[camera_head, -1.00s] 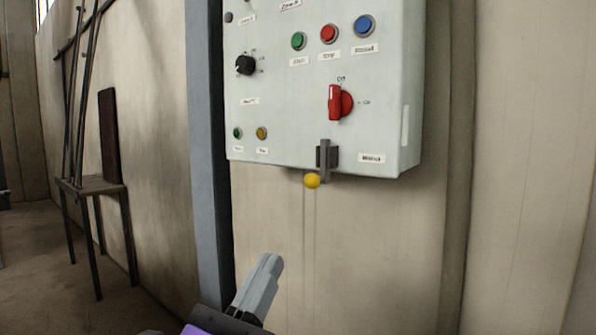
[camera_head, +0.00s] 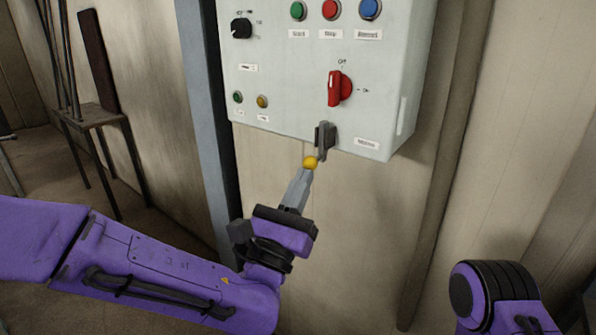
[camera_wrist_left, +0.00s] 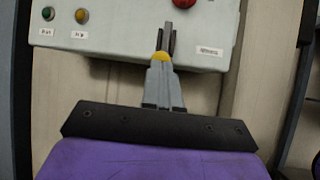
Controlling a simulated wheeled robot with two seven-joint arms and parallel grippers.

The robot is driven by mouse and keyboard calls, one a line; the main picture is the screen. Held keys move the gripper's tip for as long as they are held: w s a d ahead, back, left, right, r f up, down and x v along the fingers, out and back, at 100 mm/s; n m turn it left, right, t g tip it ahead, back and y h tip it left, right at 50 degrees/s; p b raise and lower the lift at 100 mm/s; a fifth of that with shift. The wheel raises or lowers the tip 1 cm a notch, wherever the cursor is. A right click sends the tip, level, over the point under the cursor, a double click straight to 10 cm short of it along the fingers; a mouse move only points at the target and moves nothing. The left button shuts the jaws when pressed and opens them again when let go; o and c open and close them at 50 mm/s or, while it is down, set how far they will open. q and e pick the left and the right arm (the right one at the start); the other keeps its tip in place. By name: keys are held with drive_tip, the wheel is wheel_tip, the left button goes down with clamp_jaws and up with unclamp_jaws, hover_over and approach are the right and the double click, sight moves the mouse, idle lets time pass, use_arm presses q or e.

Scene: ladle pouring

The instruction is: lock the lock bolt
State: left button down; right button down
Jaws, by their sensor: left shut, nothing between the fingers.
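The lock bolt is a grey bar in a dark bracket (camera_head: 325,137) at the lower edge of the control box, with a yellow knob (camera_head: 310,162) at its lower end. My left gripper (camera_head: 307,173) is shut and empty, with its fingertips right below the knob. In the left wrist view the fingertips (camera_wrist_left: 161,62) overlap the lower part of the yellow knob (camera_wrist_left: 160,56), and the grey bolt (camera_wrist_left: 168,40) rises above it. I cannot tell whether they touch. Part of my right arm shows at the lower right; its gripper is out of view.
The pale control box (camera_head: 290,85) carries a red rotary switch (camera_head: 338,88), a black knob (camera_head: 241,28) and several coloured buttons. A grey post (camera_head: 205,130) stands to its left. A small table (camera_head: 90,116) with rods is further left. The wall below the box is clear.

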use_arm(q)
drive_tip(key=shift+w+r, duration=0.1)
wheel_tip(320, 180, up, 6)
drive_tip(key=p, duration=0.3)
drive_tip(key=shift+a+r, duration=0.15)
drive_tip(key=shift+r, duration=0.1)
drive_tip(key=b+v, duration=1.4)
drive_tip(key=b, duration=0.2)
drive_tip(key=shift+f+b, duration=0.3)
drive_tip(key=shift+f, duration=0.05)
